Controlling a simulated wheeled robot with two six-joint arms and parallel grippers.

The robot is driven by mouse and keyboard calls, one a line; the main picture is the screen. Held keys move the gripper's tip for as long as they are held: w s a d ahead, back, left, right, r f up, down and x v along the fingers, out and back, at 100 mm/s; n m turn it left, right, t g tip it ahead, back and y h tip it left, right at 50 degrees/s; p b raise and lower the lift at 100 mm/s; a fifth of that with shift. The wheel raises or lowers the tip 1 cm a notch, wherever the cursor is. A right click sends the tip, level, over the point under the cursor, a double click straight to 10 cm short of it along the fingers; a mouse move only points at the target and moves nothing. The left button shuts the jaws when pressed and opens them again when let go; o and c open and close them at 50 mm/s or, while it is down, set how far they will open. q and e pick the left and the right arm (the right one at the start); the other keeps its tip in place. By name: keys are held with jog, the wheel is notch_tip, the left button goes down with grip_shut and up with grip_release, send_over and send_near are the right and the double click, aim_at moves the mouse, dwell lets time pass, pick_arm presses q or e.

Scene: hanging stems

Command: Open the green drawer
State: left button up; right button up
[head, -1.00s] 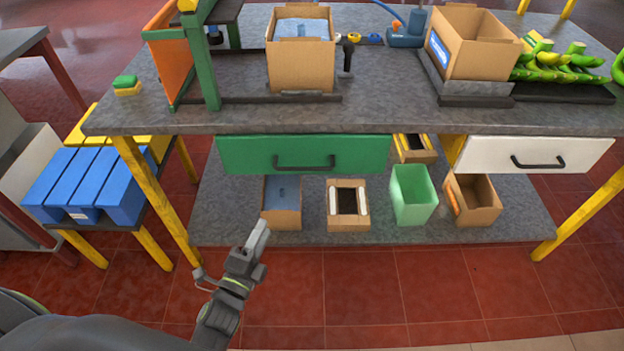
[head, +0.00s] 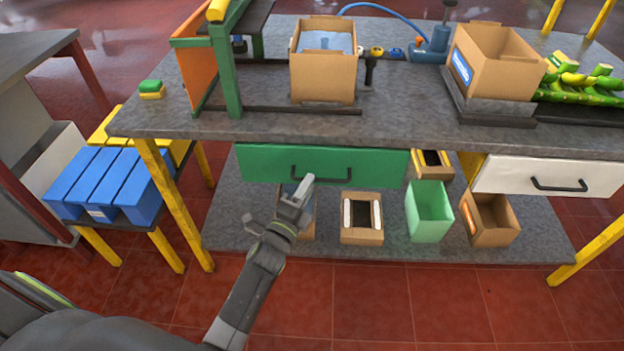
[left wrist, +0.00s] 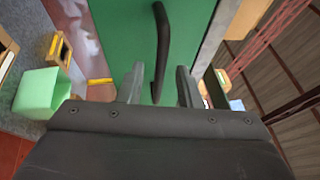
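The green drawer (head: 262,164) is shut under the grey worktop, with a black bar handle (head: 320,174) across its front. My left gripper (head: 304,187) is just in front of the drawer, close below the left end of the handle in the head view. In the left wrist view the drawer front (left wrist: 125,40) fills the middle, and the handle (left wrist: 161,45) runs up between the two open fingers (left wrist: 158,88). The handle's near end lies at or just beyond the fingertips; I cannot tell whether they touch it. My right gripper is not in view.
A white drawer (head: 510,177) is at the right. The lower shelf (head: 240,225) holds a cardboard box (head: 362,236), a light green bin (head: 428,212) and other boxes. Blue boxes (head: 110,182) stand on a low table at the left. The red floor in front is clear.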

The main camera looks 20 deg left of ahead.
pick_arm(q)
jog(key=shift+x, duration=1.55)
grip_shut()
